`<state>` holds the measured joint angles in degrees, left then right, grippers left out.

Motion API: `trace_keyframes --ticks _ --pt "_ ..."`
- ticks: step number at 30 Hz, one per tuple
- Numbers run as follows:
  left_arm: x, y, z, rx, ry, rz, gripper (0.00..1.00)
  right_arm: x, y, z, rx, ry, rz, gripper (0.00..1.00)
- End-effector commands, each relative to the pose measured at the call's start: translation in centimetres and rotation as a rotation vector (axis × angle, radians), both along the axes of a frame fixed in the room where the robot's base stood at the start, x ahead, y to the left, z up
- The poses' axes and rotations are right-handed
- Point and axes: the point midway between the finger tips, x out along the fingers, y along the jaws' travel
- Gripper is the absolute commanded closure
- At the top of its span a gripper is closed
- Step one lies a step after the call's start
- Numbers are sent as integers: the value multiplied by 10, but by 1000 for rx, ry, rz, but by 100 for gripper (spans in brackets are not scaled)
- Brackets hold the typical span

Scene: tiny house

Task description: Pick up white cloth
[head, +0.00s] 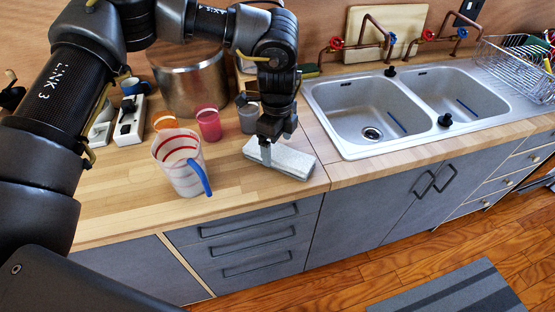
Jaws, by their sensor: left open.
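The white cloth (292,162) looks like a folded, flat pad on the wooden counter, left of the sink. My left gripper (276,152) points down over the cloth's left part, with its fingertips at or just above the top surface. It is open. I cannot tell whether the fingers touch the cloth. The gripper hides a small part of the cloth's left end. My right gripper is not in view.
A measuring jug (178,165) with a blue handle stands left of the cloth. A pink cup (208,123), a grey cup (247,116) and a large metal pot (188,82) stand behind. The double sink (345,152) lies to the right. The counter in front is clear.

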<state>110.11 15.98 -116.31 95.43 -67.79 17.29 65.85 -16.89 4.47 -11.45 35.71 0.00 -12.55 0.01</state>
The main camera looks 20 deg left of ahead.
Motion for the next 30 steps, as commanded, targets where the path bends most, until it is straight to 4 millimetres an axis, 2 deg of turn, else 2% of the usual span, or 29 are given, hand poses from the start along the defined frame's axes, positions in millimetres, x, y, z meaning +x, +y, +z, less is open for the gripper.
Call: trace_keyframes --ticks 1,5,9,13,24,30 --pt "0 -1 -15 1 -1 -2 13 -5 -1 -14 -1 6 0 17" --pt "0 -2 -33 1 0 -1 13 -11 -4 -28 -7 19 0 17" --pt "0 -1 -35 1 0 1 13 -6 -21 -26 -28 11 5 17" --pt "0 -1 -34 0 0 1 13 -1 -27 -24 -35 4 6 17" --pt "0 -1 -34 0 1 0 60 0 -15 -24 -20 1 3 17" --pt "0 -1 -34 0 1 0 62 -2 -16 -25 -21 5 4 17"
